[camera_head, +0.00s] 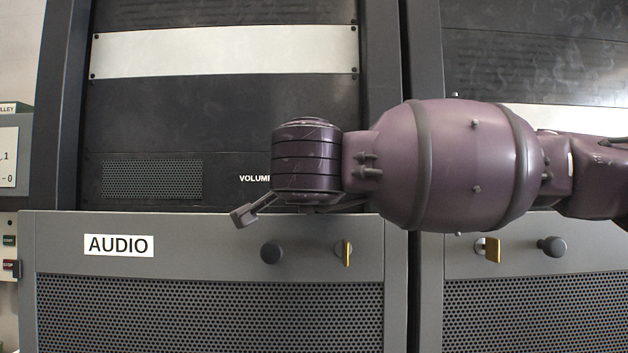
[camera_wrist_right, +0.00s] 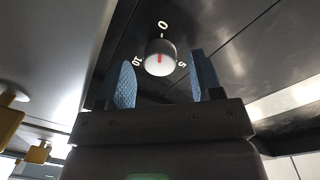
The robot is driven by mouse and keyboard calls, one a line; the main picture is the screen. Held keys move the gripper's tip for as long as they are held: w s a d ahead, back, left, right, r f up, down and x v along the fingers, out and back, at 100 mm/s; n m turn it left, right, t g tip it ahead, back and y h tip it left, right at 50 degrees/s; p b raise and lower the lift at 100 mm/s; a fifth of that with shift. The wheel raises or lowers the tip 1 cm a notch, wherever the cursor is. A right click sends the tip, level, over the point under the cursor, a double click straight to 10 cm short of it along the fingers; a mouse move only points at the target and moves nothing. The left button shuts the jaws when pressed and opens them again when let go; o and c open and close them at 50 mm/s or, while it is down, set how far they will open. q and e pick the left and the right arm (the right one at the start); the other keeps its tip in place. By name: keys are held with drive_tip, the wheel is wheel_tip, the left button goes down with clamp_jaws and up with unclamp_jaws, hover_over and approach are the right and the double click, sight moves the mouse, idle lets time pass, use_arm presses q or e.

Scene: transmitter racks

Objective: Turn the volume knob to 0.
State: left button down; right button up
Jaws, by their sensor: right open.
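The volume knob (camera_wrist_right: 160,57) is a round pale knob with a red mark on its face, seen in the right wrist view. Printed marks 0, 5 and 10 surround it. The red line runs roughly along the direction of the 0, but which end is the pointer is unclear. My right gripper (camera_wrist_right: 162,62) is open, with a blue finger on either side of the knob in this view. Gaps show between fingers and knob; depth is hard to judge. In the head view my right wrist hides the knob and part of the VOLUME label (camera_head: 254,179). My left gripper is not in view.
Below is a grey AUDIO cabinet door (camera_head: 200,262) with a dark round knob (camera_head: 271,252) and a brass key (camera_head: 343,253). A perforated speaker grille (camera_head: 152,179) lies left of the label. A second rack (camera_head: 540,60) stands at right.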

drive_tip(key=s, duration=1)
drive_tip(key=shift+a+r+b, duration=0.15)
drive_tip(key=shift+r+b, duration=0.1)
drive_tip(key=shift+b, duration=0.15)
